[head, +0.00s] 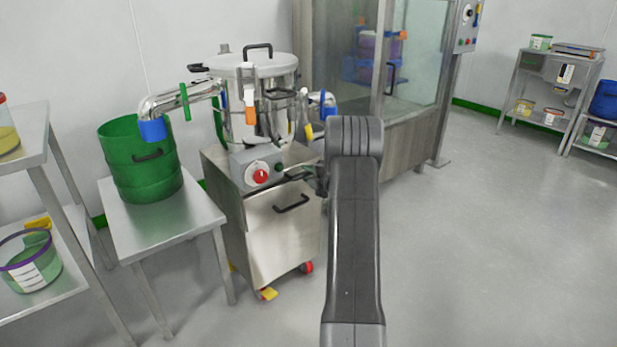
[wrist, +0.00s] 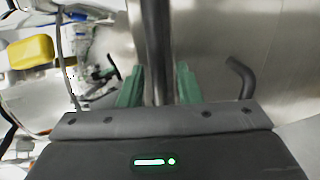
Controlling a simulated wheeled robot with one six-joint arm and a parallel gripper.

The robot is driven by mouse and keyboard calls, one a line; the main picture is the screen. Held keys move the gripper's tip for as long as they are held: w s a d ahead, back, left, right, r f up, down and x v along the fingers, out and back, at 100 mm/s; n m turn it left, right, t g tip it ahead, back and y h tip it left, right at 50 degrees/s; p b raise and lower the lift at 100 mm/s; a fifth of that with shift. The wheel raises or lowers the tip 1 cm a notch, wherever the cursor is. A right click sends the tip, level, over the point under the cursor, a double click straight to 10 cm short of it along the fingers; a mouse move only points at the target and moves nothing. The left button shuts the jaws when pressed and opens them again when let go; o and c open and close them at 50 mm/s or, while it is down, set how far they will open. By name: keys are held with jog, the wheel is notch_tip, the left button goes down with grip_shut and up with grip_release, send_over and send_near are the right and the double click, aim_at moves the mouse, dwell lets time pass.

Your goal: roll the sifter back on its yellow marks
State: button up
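The sifter (head: 262,100) is a steel drum with a lid and side pipes on a wheeled steel cabinet (head: 280,235), left of centre in the head view. A yellow patch (head: 268,294) shows low at the cabinet's front corner; whether it is a floor mark or a caster part, I cannot tell. A red caster part (head: 306,267) shows at the right corner. My gripper is at the cabinet's upper right, mostly hidden behind my arm. In the wrist view, its green fingers (wrist: 159,86) close on both sides of a dark bar handle (wrist: 157,45).
A steel table (head: 150,225) with a green drum (head: 140,165) stands close on the cabinet's left. A glass-fronted steel enclosure (head: 385,90) stands behind right. A rack (head: 30,150) is at far left. The floor (head: 480,240) at right is clear.

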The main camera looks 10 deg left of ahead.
grip_shut()
